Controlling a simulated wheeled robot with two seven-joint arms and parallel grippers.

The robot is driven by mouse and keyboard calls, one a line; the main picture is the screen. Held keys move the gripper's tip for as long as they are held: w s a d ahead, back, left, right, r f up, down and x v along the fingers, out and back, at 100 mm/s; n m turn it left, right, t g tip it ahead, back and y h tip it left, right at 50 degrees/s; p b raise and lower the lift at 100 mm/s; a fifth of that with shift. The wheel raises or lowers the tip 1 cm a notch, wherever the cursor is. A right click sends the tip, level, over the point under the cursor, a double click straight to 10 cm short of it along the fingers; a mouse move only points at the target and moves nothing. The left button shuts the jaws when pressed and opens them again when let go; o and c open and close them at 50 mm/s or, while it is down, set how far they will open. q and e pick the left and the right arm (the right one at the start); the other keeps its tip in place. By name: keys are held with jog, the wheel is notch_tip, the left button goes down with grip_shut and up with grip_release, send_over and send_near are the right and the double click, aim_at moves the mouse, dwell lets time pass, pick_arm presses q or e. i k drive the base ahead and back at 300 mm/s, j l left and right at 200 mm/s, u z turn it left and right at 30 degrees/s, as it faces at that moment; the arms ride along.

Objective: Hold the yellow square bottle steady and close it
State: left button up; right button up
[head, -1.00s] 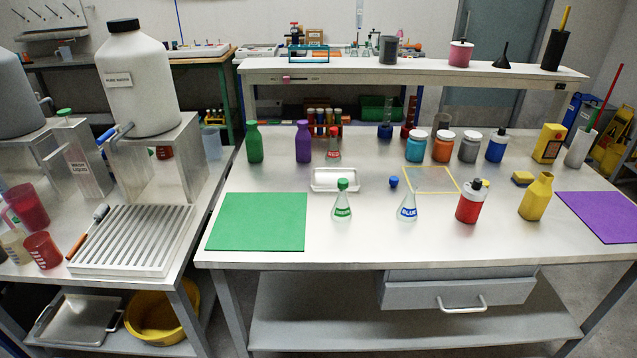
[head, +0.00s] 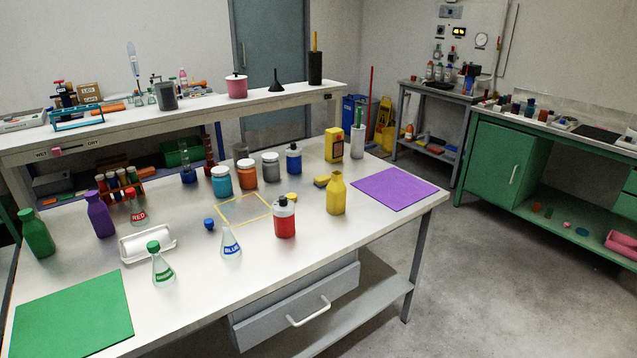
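The yellow square bottle (head: 336,196) stands upright near the right side of the metal table, left of the purple mat. Its neck looks bare at the top, with no distinct cap on it. A small yellow piece (head: 292,197) shows partly hidden behind the red bottle with the dark top (head: 284,217); I cannot tell whether it is a cap. Neither of my grippers is in view.
A yellow block (head: 321,181) and a yellow box (head: 333,145) are behind the bottle. The purple mat (head: 394,188) lies at its right. Several jars, including a blue-green one (head: 221,182), stand further left. The metal table's (head: 300,250) front edge is bare near the bottle.

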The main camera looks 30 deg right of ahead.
aim_at(336, 190)
jog(key=z, duration=1.05)
